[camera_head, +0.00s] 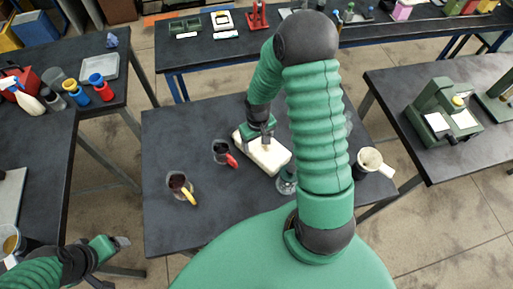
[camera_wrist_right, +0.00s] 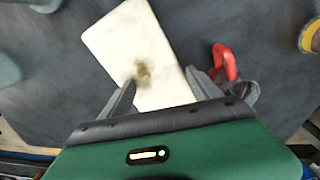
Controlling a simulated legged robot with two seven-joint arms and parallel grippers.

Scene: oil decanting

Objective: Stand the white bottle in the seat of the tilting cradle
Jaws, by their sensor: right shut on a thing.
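My right gripper (camera_head: 262,140) is over the middle table, its fingers on either side of a pale slab (camera_head: 270,158) with a brown stain. In the right wrist view, the gripper (camera_wrist_right: 163,94) is shut on this slab (camera_wrist_right: 140,40); whether it touches the table is unclear. A white bottle with a spray-like top (camera_head: 26,100) stands on the left table, apart from both grippers. A green stand with a pale plate (camera_head: 440,112) on the right table may be the tilting cradle; its seat is not clear. My left gripper (camera_head: 120,242) is at lower left, its jaws unclear.
Dark-filled jugs with a red handle (camera_head: 231,160) and a yellow handle (camera_head: 189,196) stand left of the slab. A clear vessel (camera_head: 287,184) and a pale funnel-like cup (camera_head: 370,160) are to its right. The middle table's left front is clear.

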